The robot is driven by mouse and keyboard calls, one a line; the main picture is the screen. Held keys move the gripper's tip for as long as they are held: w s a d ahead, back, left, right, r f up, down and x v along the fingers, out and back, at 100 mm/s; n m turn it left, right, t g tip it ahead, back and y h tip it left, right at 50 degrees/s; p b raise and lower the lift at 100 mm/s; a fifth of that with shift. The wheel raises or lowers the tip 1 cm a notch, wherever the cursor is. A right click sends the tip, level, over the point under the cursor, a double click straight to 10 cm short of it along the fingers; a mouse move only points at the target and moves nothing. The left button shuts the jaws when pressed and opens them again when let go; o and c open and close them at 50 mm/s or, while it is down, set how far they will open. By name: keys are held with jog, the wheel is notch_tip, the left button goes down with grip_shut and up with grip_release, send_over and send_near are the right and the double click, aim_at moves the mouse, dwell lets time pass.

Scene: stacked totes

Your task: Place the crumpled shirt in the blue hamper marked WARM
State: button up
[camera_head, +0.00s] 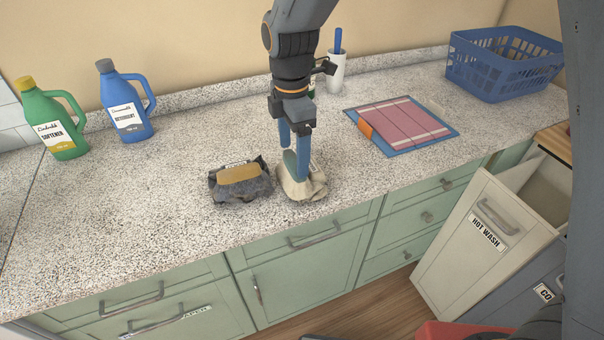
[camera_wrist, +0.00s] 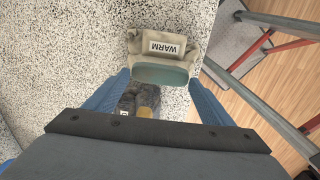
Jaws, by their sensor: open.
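A beige crumpled cloth bundle (camera_head: 313,187), likely the shirt, lies on the counter with a teal patch. In the wrist view the bundle (camera_wrist: 150,30) carries a WARM label. A dark grey crumpled bundle (camera_head: 232,191) with a tan top lies just left of it; its label is too small to read. My gripper (camera_head: 293,160) is open and points down at the beige bundle, with one blue finger in front of the teal patch. In the wrist view the bundle shows between and beyond the fingers; I cannot tell whether they touch it. No hamper marked WARM is seen.
A blue basket (camera_head: 492,82) without a visible label stands at the back right. A folded pink cloth (camera_head: 400,124), a white cup (camera_head: 336,74) and two jugs (camera_head: 125,105) stand on the counter. A HOT WASH bin (camera_head: 465,262) and a grey bin (camera_head: 515,300) are at the lower right.

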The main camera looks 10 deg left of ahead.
aim_at(295, 162)
jog(key=shift+d+f+p, duration=0.1)
jog(key=shift+f+p, duration=0.7)
jog(key=shift+f, duration=1.3)
jog(key=c, duration=1.8)
